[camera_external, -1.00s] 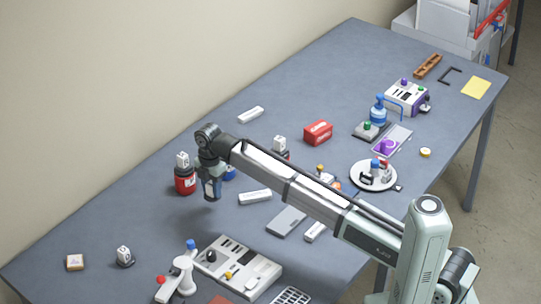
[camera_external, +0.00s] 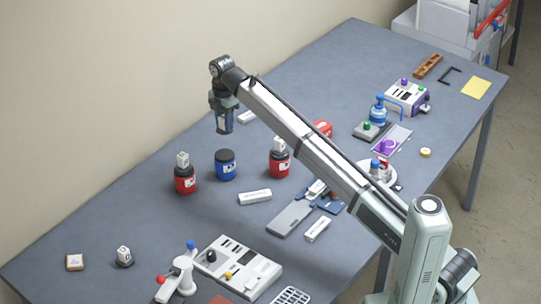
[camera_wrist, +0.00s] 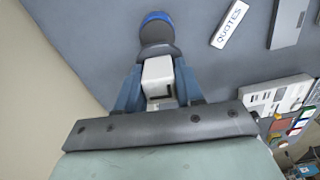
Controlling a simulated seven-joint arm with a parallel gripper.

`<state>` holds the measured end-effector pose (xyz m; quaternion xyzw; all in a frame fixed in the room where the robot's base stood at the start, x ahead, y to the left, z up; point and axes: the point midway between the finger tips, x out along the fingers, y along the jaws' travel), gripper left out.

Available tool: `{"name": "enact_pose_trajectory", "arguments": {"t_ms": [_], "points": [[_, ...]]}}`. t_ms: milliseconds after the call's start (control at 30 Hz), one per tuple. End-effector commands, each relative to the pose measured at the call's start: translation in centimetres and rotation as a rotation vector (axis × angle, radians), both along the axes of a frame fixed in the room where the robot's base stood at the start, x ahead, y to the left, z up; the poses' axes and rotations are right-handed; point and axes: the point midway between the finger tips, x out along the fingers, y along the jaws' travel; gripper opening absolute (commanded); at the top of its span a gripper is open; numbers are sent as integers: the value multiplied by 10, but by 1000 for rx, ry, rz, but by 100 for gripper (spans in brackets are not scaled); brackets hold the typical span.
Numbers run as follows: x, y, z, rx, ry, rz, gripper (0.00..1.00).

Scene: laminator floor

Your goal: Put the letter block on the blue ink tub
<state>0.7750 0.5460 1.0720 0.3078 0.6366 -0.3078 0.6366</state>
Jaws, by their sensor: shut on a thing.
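My gripper (camera_external: 223,128) is raised over the back middle of the table, fingers pointing down, just above the blue ink tub (camera_external: 225,165) with its black lid. In the wrist view, my gripper (camera_wrist: 157,90) is shut on a white letter block (camera_wrist: 158,72), held between the blue fingers. A dark mark shows on its side. The held block cannot be made out in the external view. In the wrist view, the tub (camera_wrist: 157,17) lies beyond the block, its dark lid partly covered by it. The block and lid appear apart in the external view.
Two red tubs, left (camera_external: 185,181) and right (camera_external: 279,164), flank the blue tub, each topped by a white block. A white label strip (camera_external: 255,197) lies in front. Another white block (camera_external: 124,254) stands front left. The table behind the blue tub is mostly clear.

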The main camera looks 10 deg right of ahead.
Motion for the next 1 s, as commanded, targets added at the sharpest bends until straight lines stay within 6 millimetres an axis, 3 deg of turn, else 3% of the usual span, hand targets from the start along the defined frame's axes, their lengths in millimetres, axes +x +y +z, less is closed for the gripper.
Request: {"name": "enact_pose_trajectory", "arguments": {"t_ms": [67, 333, 633, 1000], "points": [[8, 8, 5, 0, 0, 37, 0], [3, 4, -5, -1, 1, 116, 0], [3, 4, -49, -1, 1, 116, 0], [3, 4, -82, -1, 1, 115, 0]]}}
